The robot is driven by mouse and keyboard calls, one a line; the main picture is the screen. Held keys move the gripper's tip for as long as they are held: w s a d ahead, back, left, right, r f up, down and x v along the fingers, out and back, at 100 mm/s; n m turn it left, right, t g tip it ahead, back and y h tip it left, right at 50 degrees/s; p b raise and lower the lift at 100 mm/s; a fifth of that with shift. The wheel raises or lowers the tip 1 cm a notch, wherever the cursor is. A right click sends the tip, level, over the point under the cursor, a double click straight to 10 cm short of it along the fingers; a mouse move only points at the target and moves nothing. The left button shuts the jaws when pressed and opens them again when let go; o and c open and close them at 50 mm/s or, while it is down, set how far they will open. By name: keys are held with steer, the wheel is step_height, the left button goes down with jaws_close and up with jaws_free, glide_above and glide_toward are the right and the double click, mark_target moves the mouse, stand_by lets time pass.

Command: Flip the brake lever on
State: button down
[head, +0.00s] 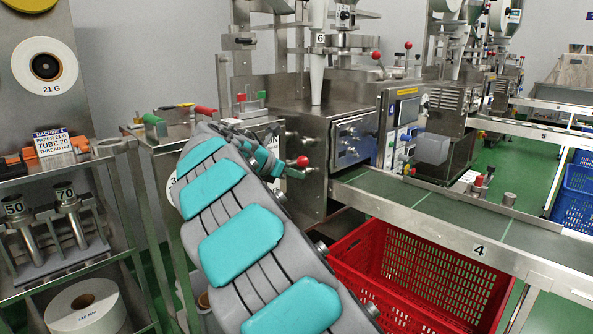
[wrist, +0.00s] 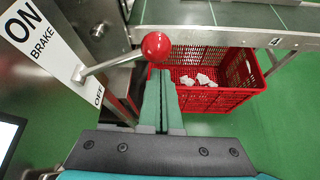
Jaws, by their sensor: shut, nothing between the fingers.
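The brake lever is a metal rod with a red ball knob (wrist: 156,46), and it also shows in the head view (head: 303,161). Its rod rises from a white plate (wrist: 62,52) marked "ON BRAKE" at the upper left and "OFF" at the lower right. The rod's base is nearer the OFF lettering. My gripper (wrist: 161,78) is shut and empty, its teal fingers together. In the wrist view the fingertips lie just below the knob; I cannot tell whether they touch it.
A red crate (wrist: 252,78) with white packets stands below the conveyor (wrist: 225,14). The machine's metal cabinet (head: 318,125) is close behind the lever.

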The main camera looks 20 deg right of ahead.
steer(key=s+a+r, duration=0.2)
steer(key=a, duration=0.6)
steer(key=shift+s+a+b, duration=0.3)
steer(key=shift+a, duration=0.1)
steer(key=shift+r, duration=0.1)
steer(key=s+d+f+m+g+y, duration=0.1)
steer(key=s+d+f+m, duration=0.1)
steer(key=s+m, duration=0.35)
steer(key=s+d+f+m+g+y, duration=0.1)
steer(key=s+f+m+g+y, duration=0.15)
steer(key=s, duration=0.65)
steer(key=s+d+f+m+y, duration=0.1)
steer(key=s+d+f+m, duration=0.15)
steer(key=s, duration=0.45)
steer(key=s+a+f+m+g+y, duration=0.1)
steer(key=s+a+f+m+y, duration=0.2)
steer(key=s, duration=1)
steer(key=s+a+f+m+g+y, duration=0.2)
steer(key=s+a+f+m+y, duration=0.1)
steer(key=s+a+f+m, duration=0.5)
steer(key=s+a+f, duration=0.3)
steer(key=s, duration=0.2)
steer(key=shift+a+f, duration=0.25)
steer(key=shift+a, duration=0.05)
